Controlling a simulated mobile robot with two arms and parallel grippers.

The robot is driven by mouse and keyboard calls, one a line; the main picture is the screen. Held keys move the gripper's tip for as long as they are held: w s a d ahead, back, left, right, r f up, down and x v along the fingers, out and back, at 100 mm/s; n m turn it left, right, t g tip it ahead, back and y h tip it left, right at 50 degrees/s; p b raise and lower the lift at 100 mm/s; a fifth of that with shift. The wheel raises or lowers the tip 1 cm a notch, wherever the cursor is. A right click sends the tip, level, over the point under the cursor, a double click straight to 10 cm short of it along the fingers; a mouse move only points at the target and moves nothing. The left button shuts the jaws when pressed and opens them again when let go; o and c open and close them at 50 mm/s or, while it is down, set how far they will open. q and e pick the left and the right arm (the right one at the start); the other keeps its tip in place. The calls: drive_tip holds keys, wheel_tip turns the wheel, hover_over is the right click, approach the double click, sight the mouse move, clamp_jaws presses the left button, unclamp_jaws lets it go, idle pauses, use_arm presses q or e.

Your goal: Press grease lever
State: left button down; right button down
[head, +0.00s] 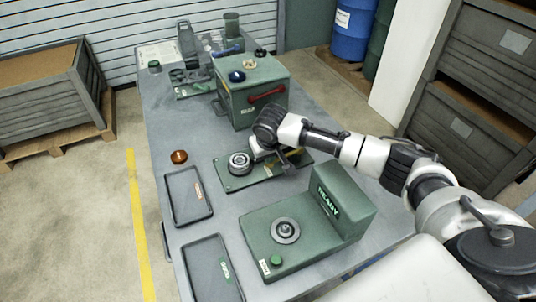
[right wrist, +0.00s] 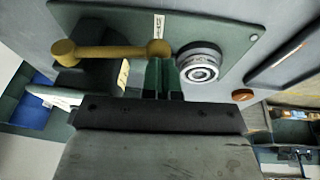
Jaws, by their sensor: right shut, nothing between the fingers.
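A yellow lever (right wrist: 110,51) with rounded ends lies across a green base plate in the right wrist view. Its right end is beside a round grey metal ring piece (right wrist: 199,66). My right gripper (right wrist: 163,82) is shut and empty, with its fingertips just below the lever's right end; I cannot tell whether they touch. In the head view my right gripper (head: 272,155) is low over the green plate (head: 233,182), to the right of the ring piece (head: 239,163). The lever is hidden there behind the arm. My left gripper is not in view.
A green box with a red handle (head: 267,95) stands behind the plate. A green READY station (head: 341,203) stands in front. Black trays (head: 187,196) and a copper-coloured piece (head: 179,156) are on the left. Bare table (head: 190,110) shows at the back left.

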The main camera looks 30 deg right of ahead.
sight(266, 165)
drive_tip(key=shift+a+f+h+p, duration=0.15)
drive_tip(key=shift+f+h+p, duration=0.3)
drive_tip(key=shift+p, duration=0.2)
wheel_tip(266, 165, down, 3)
drive_tip(key=h+p, duration=0.1)
drive_tip(key=h, duration=0.2)
drive_tip(key=shift+f+n, duration=0.2)
drive_tip(key=shift+n, duration=0.1)
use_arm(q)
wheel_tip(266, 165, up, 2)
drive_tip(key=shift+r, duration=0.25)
use_arm(e)
drive_tip(key=shift+s+f, duration=0.15)
drive_tip(key=shift+f, duration=0.15)
